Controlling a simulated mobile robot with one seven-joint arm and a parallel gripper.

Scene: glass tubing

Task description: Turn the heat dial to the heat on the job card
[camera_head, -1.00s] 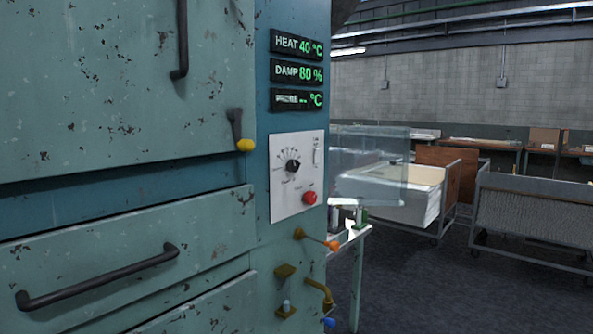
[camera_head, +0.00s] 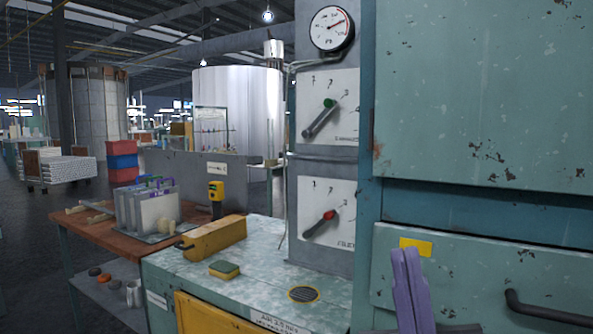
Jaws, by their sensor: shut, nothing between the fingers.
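Two lever dials show on a grey column. The upper dial (camera_head: 320,118) has a green-tipped lever, and the lower dial (camera_head: 320,224) has a red-tipped lever. Both levers slant up to the right over numbered scales; their labels are too small to read, so I cannot tell whether either is the heat dial. No job card can be made out. My gripper (camera_head: 408,250), with purple fingers, is at the lower right in front of the teal cabinet. Its fingers are together and empty, to the right of the lower dial and apart from it.
A round gauge (camera_head: 332,28) sits above the dials. A speckled worktop (camera_head: 200,275) in front holds a yellow block (camera_head: 214,237), a sponge (camera_head: 224,269) and a round grate (camera_head: 303,294). A wooden table (camera_head: 95,230) with a rack stands left. A dark handle (camera_head: 550,308) is at right.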

